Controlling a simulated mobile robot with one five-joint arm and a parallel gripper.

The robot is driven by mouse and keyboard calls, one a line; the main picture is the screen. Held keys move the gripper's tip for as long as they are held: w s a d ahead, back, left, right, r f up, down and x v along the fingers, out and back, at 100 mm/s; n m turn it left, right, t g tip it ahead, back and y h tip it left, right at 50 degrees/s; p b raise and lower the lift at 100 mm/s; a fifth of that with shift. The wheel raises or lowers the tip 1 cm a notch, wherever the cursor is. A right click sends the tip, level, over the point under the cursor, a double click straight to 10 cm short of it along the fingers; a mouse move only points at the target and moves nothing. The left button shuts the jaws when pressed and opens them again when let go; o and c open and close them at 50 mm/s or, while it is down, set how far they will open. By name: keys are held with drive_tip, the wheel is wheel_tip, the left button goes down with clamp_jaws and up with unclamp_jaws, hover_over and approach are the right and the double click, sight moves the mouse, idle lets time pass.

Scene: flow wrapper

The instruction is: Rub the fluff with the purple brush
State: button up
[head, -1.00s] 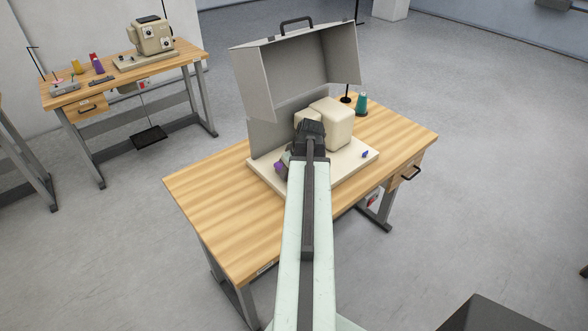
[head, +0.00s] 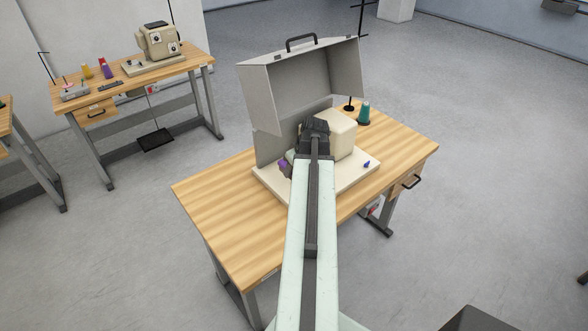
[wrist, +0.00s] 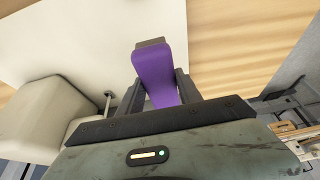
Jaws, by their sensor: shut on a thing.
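My gripper (wrist: 157,88) is shut on the purple brush (wrist: 158,70), whose purple handle sits between the two dark fingers with a grey-brown end beyond them. In the head view the purple part of the brush (head: 283,163) shows just left of my arm, above the left part of the machine's base. The cream machine (head: 338,133) stands on a cream base plate (head: 345,178) on the wooden table, partly hidden by my arm. I cannot make out the fluff in either view.
A grey open cover (head: 300,85) stands behind the machine. A teal thread cone (head: 363,113) and a small purple piece (head: 367,163) are to the right. The table (head: 215,205) is clear at left. Another bench (head: 190,60) stands far left.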

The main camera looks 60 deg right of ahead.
wheel_tip(320, 180, up, 3)
drive_tip(key=p, duration=0.3)
drive_tip(key=shift+r, duration=0.15)
